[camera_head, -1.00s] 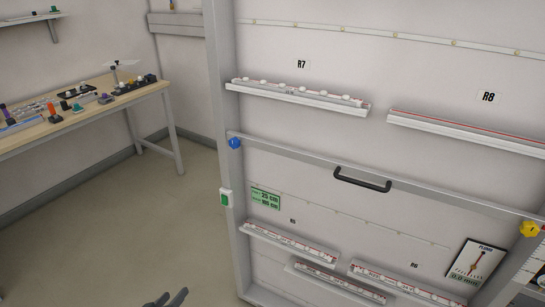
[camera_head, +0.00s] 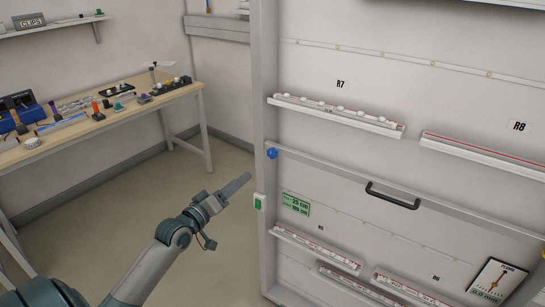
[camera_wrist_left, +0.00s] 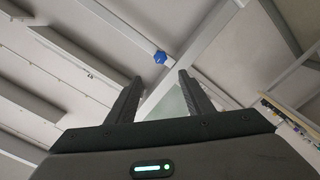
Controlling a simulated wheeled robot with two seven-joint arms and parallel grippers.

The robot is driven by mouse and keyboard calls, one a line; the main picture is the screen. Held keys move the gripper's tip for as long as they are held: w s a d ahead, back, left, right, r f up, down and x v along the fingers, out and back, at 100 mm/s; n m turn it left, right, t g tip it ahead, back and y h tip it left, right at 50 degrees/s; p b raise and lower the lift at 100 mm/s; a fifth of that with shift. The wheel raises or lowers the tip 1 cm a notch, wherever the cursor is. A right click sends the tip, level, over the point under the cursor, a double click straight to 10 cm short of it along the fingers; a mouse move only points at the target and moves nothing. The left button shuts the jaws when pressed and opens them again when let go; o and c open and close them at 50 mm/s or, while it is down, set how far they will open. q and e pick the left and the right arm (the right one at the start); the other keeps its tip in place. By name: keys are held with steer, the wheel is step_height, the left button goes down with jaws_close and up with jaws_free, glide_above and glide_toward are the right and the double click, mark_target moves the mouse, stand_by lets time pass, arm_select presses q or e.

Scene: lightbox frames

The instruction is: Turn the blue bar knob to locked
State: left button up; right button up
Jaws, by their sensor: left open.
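The blue bar knob (camera_head: 271,153) sits on the grey frame at the left end of the crossbar. It also shows in the left wrist view (camera_wrist_left: 160,57), beyond and between the fingertips. My left gripper (camera_head: 246,181) is raised to the left of and below the knob, apart from it. Its two fingers (camera_wrist_left: 161,84) are open with nothing between them. I cannot read the knob's lock state at this size. My right gripper is not in view.
A green switch (camera_head: 259,202) is on the frame post below the knob. A black handle (camera_head: 392,195) is on the crossbar panel. Shelves such as the R7 ledge (camera_head: 335,116) jut from the board. A workbench (camera_head: 110,118) with many items stands at the left; floor between is clear.

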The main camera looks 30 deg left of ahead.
arm_select(q)
steer(key=shift+w, duration=0.1)
steer(key=p, duration=0.4)
glide_toward(271, 155)
steer(key=w, duration=0.7)
steer(key=shift+w+a+r, duration=0.1)
steer(key=shift+w, duration=0.8)
steer(key=shift+c, duration=0.2)
steer(key=c, duration=1)
